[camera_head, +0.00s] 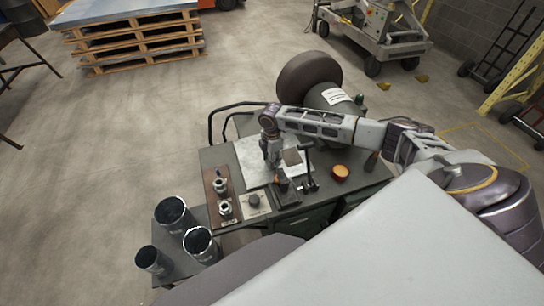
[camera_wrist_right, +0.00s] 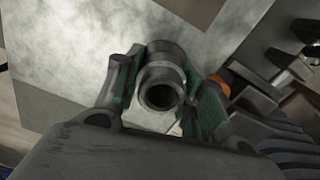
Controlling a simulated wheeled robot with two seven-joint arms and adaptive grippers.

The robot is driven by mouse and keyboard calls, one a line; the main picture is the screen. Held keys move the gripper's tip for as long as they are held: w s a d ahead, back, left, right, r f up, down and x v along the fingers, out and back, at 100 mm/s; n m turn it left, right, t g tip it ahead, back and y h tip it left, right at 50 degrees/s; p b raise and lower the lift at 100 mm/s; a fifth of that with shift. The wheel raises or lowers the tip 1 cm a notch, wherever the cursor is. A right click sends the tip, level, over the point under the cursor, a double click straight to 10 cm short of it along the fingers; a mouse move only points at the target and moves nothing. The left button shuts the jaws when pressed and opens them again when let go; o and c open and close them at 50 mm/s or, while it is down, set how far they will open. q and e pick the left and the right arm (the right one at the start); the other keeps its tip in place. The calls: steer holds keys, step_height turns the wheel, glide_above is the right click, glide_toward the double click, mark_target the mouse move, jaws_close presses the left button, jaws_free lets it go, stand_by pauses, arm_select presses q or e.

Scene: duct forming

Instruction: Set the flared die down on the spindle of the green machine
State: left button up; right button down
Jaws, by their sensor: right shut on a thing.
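My right gripper (camera_head: 273,163) is above the bench, in front of the metal sheet, pointing down. In the right wrist view its two green-padded fingers (camera_wrist_right: 160,92) are shut on the flared die (camera_wrist_right: 162,75), a grey metal piece with a stepped round body and a hole in its end. The die is too small to make out in the head view. The dark green-grey machine (camera_head: 289,192), with a black lever, stands just right of and nearer than the gripper. An orange collar (camera_wrist_right: 218,86) shows beside the fingers; I cannot clearly make out the spindle. My left gripper is not in view.
Two metal dies (camera_head: 221,186) (camera_head: 225,208) stand on a brown board (camera_head: 211,202) left of the machine. Dark tubes (camera_head: 173,215) stand front left. An orange-filled bowl (camera_head: 341,172) is at right.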

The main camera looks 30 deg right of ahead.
steer(key=shift+f, duration=0.7)
steer(key=shift+f, duration=0.3)
stand_by(0.7)
steer(key=c, duration=0.8)
jaws_free()
steer(key=shift+f, duration=0.1)
step_height(320, 180, up, 12)
steer(key=shift+s, duration=0.1)
stand_by(1.0)
